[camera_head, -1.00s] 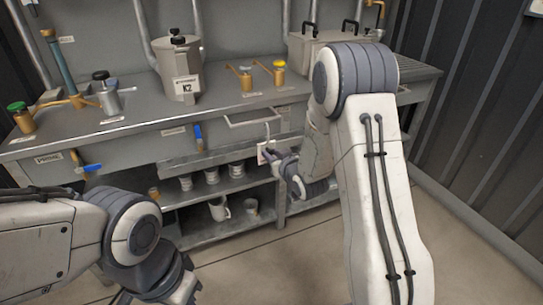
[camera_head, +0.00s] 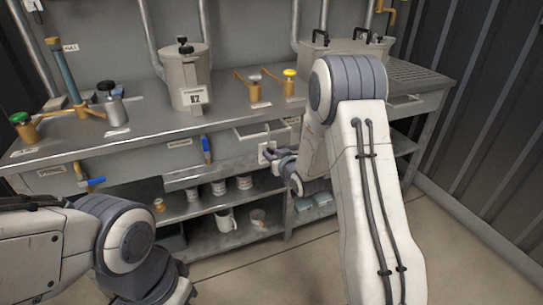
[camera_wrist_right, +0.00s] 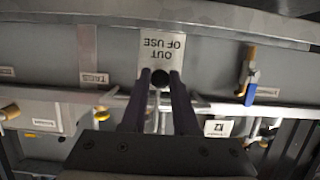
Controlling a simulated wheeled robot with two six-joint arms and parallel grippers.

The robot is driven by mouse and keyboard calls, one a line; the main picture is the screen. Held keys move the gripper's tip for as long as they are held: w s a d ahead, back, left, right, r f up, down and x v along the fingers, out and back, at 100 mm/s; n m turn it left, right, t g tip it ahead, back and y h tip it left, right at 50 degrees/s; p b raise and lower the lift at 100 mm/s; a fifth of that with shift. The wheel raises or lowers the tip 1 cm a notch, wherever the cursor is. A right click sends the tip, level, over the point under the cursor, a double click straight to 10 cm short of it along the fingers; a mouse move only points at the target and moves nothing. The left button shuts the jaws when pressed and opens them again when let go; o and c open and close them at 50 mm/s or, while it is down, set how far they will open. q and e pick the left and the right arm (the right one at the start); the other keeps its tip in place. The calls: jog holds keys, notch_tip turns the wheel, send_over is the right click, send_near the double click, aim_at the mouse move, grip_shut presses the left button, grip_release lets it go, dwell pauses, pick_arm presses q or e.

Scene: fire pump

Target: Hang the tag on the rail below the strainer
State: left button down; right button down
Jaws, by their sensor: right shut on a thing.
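The white tag (camera_wrist_right: 160,52), reading OUT OF USE, is upside down in the right wrist view. My right gripper (camera_wrist_right: 161,78) is shut on it. In the head view the tag (camera_head: 267,152) is a small pale patch at the tip of my right gripper (camera_head: 277,157), in front of the bench. A thin pale rail (camera_head: 257,136) projects from the bench front just above the tag; I cannot tell whether they touch. The grey strainer (camera_head: 186,72), labelled K2, stands on the bench up and left of it. My left arm is at lower left, its gripper out of frame.
A blue-handled valve (camera_head: 206,150) hangs at the bench front left of the tag, and another blue handle (camera_head: 92,182) is farther left. Brass valves (camera_head: 289,82) stand on the bench. Mugs (camera_head: 226,220) and tins fill the lower shelves. The floor in front is clear.

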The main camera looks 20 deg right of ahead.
jog(key=shift+w, duration=0.65)
jog(key=shift+w+a+f+b, duration=0.2)
jog(key=shift+f+b, duration=0.25)
jog(key=shift+f, duration=0.1)
jog(key=shift+s+f, duration=0.1)
jog(key=shift+f, duration=0.05)
pick_arm(q)
jog(key=shift+w+a+f+b, duration=0.1)
jog(key=shift+w+f+b, duration=0.2)
jog(key=shift+f, duration=0.2)
jog(key=shift+w+a+f+b, duration=0.15)
jog(key=shift+f+b, duration=0.1)
jog(key=shift+f, duration=0.2)
pick_arm(e)
jog(key=shift+d+f, duration=0.2)
jog(key=shift+f, duration=0.3)
pick_arm(q)
jog(key=shift+d, duration=0.15)
pick_arm(e)
jog(key=c, duration=0.6)
grip_release()
